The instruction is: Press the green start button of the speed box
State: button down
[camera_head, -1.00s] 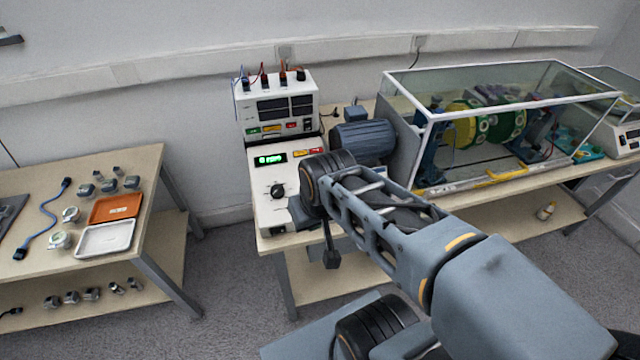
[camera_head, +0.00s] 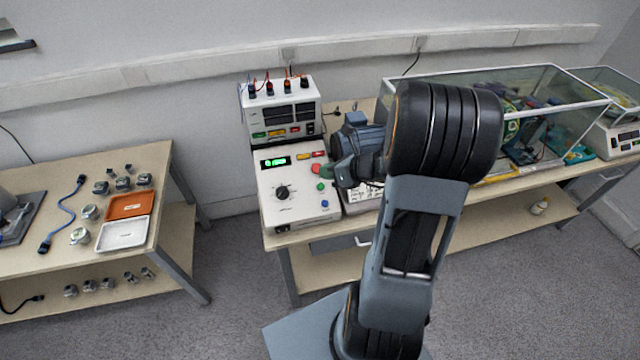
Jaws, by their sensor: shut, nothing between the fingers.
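The speed box (camera_head: 290,212) is the white sloped unit on the bench, with a green lit display (camera_head: 275,162) and a black knob (camera_head: 282,192). Small round buttons run down its right side. My gripper (camera_head: 328,173) is shut and empty, seen small beside the upper buttons at the box's right edge. I cannot tell whether it touches the panel. My arm hides part of the bench to the right.
A white supply unit (camera_head: 285,113) with leads stands behind the box. A blue-grey motor (camera_head: 362,136) and a glass-covered rig (camera_head: 560,88) stand to the right. A side table at left holds an orange tray (camera_head: 130,204) and a white tray (camera_head: 123,235).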

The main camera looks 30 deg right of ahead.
jog(key=shift+f, duration=0.15)
jog(key=b, duration=0.6)
send_over(321, 186)
jog(key=s, duration=0.3)
jog(key=f, duration=0.6)
jog(key=shift+w, duration=0.25)
jog(key=shift+w+f+b, duration=0.45)
jog(key=shift+w+f, duration=0.05)
jog(key=shift+f, duration=0.35)
jog(key=shift+f, duration=0.15)
dwell(0.3)
jog(key=shift+w+d+f+b, duration=0.1)
jog(key=shift+w+f+b, duration=0.05)
jog(key=shift+f+b, duration=0.15)
jog(key=shift+w+f+b, duration=0.15)
jog(key=shift+f+b, duration=0.15)
dwell(0.8)
jog(key=shift+r, duration=0.15)
jog(key=shift+s+r+p, duration=0.35)
jog(key=shift+r+p, duration=0.25)
jog(key=shift+p, duration=0.1)
jog(key=shift+r, duration=0.1)
